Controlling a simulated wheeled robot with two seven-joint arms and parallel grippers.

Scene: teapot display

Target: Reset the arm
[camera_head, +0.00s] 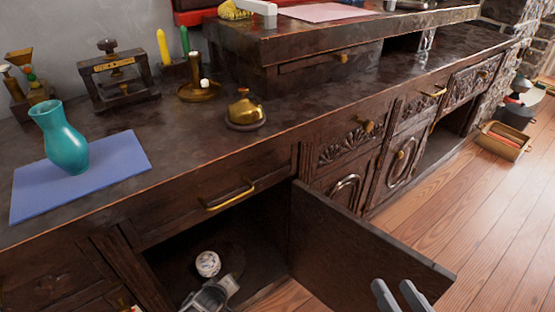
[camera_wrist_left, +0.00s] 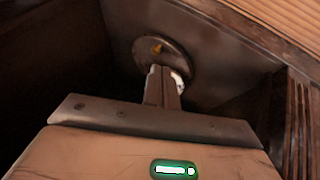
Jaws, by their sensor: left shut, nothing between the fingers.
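My left gripper (camera_head: 212,293) reaches into the open cabinet below the counter, and its fingers (camera_wrist_left: 163,86) are shut with nothing between them. A small round white patterned thing (camera_head: 207,263) is in the cabinet just beyond the fingertips. In the left wrist view the fingers mostly hide the white thing (camera_wrist_left: 179,82). A dark round plate (camera_wrist_left: 165,58) with a gold mark shows behind the fingers. I cannot tell whether the fingers touch the white thing. My right gripper (camera_head: 395,292) is at the bottom right, with its two grey fingers apart and empty.
The cabinet door (camera_head: 365,240) stands open, between my two grippers. A drawer with a brass handle (camera_head: 230,195) is above the opening. A teal vase (camera_head: 62,140) on a blue mat (camera_head: 118,160) and a brass bell (camera_head: 244,108) stand on the counter. Wooden floor (camera_head: 480,225) is clear at right.

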